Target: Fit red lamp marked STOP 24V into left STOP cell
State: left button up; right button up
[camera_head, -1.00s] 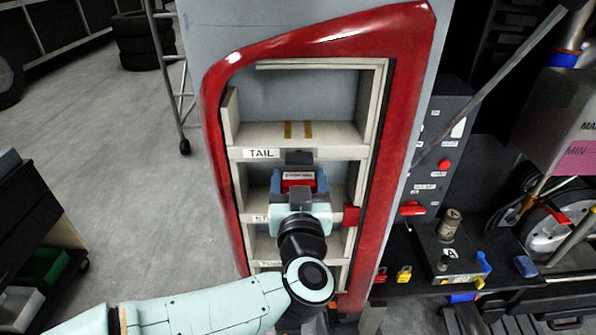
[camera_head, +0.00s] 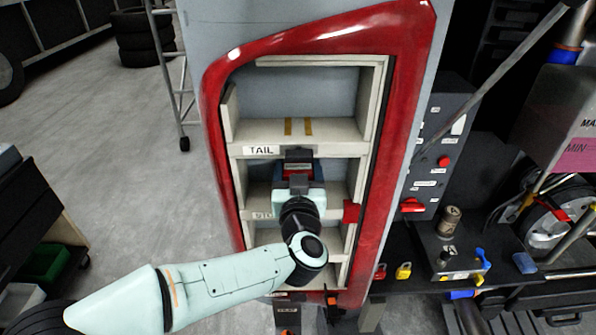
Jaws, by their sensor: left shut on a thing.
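A red lamp (camera_head: 298,157) with a pale printed line on its front is held at the cell below the TAIL label, high up near the TAIL shelf. The print is too small to read. My left gripper (camera_head: 298,183) is shut on the lamp and hides its lower part. The STOP cell (camera_head: 334,182) lies around it, above a shelf with a partly hidden label (camera_head: 262,215) that starts with "ST". I cannot tell whether the lamp touches the cell's back or shelf. My right gripper is out of view.
The red-rimmed lamp housing (camera_head: 213,130) has an empty top cell over the TAIL label (camera_head: 261,150). A small red block (camera_head: 351,212) sits on its right inner edge. A dark control box (camera_head: 437,150) and a bench with padlocks (camera_head: 403,271) stand at right.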

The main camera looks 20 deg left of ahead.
pick_arm(q)
jog(key=shift+f, duration=0.15)
jog(key=o, duration=1.1)
jog(key=shift+s, duration=0.1)
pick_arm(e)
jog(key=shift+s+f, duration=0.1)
pick_arm(q)
jog(key=shift+r, duration=0.35)
jog(key=shift+b+v, duration=0.85)
jog(key=shift+v, duration=5.15)
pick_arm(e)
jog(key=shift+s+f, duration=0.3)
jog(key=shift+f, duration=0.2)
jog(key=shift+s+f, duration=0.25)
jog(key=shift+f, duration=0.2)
pick_arm(q)
jog(key=shift+f, duration=0.1)
